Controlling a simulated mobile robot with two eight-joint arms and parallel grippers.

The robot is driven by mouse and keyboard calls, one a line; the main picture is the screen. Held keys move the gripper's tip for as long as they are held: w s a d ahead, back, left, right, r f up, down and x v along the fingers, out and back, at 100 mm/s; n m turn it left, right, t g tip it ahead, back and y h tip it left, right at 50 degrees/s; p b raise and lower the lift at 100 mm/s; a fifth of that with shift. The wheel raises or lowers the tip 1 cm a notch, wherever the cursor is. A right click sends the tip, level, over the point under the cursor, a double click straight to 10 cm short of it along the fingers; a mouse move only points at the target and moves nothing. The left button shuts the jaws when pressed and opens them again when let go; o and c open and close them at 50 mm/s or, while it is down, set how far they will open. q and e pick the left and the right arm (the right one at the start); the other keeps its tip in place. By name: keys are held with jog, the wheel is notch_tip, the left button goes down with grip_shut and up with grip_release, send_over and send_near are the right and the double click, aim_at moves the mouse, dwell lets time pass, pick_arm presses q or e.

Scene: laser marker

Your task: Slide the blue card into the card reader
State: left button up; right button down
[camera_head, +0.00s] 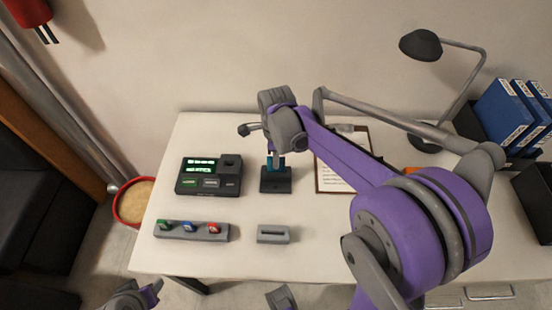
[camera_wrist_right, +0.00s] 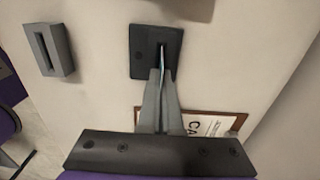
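The card reader (camera_head: 276,184) is a small dark block on the white table. It also shows in the wrist view (camera_wrist_right: 143,65), ahead of the fingertips. My right gripper (camera_head: 275,153) is directly above the reader and points down. It is shut on the blue card (camera_head: 270,161), which stands upright with its lower edge at the reader. In the wrist view the card (camera_wrist_right: 162,56) is a thin line between the fingertips, lined up with the reader's top. How deep it sits in the slot cannot be told. My left gripper (camera_head: 148,294) is at the bottom left, away from the table; its fingers are unclear.
A dark device with green displays (camera_head: 208,176) stands left of the reader. A grey rack with coloured pieces (camera_head: 190,235) and a grey slotted block (camera_head: 273,236) lie nearer the front edge. A clipboard (camera_head: 331,181) is right of the reader, with a lamp (camera_head: 421,44) beyond.

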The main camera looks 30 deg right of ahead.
jog(key=shift+f+b, duration=0.7)
jog(key=shift+f, duration=0.3)
jog(key=c, duration=1.5)
grip_release()
jog(key=o, duration=0.5)
jog(key=shift+r, duration=0.1)
jog(key=shift+r, duration=0.1)
notch_tip(320, 180, up, 10)
jog(key=shift+r+p, duration=0.1)
jog(key=shift+p, duration=0.6)
jog(key=shift+r, duration=0.5)
notch_tip(320, 180, up, 5)
jog(key=p, duration=0.4)
jog(key=shift+r, duration=0.2)
